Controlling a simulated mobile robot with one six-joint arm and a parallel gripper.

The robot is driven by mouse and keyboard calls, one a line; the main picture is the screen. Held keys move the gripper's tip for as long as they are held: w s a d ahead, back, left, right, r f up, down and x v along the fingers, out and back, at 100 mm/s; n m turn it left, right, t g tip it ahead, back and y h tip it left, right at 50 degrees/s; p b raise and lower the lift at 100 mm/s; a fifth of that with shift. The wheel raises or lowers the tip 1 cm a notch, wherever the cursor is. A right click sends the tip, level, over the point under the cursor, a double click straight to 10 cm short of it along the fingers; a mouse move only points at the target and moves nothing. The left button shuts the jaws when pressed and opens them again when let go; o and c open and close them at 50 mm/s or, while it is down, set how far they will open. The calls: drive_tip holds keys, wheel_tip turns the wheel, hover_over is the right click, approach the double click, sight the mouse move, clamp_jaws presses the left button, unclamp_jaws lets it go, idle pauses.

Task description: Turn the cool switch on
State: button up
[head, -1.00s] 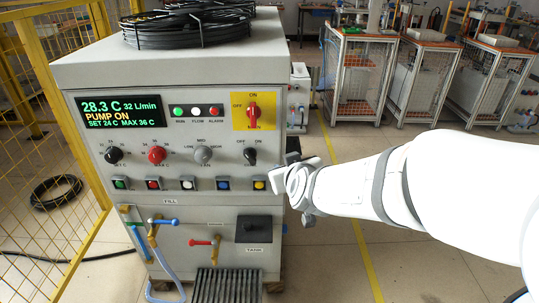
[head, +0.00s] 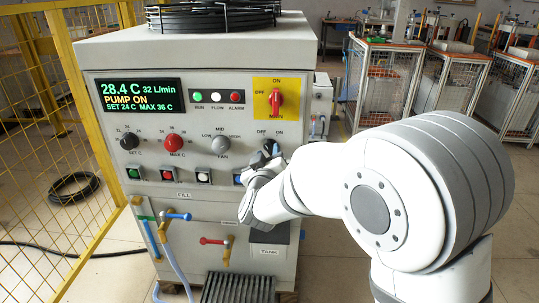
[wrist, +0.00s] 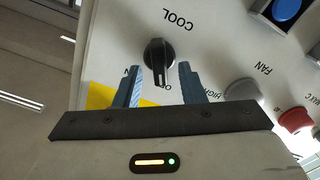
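The cool switch is a black rotary knob (wrist: 158,58) on the grey panel, beside the word COOL, with ON and OFF labels around it. In the wrist view the panel appears upside down, and the knob's grip bar points towards the bottom of the picture. My gripper (wrist: 160,68) is open, with its two blue-grey fingers apart on either side of the knob. I see a gap on both sides.
The display (head: 141,95) reads 28.4 C and PUMP ON. The fan knob (head: 220,145), the red max knob (head: 173,143) and a row of push buttons are to the left. The red main switch (head: 276,102) is above. A yellow mesh fence (head: 50,120) stands at the left.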

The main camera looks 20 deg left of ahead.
drive_tip(key=shift+w+a, duration=0.1)
drive_tip(key=shift+w, duration=0.5)
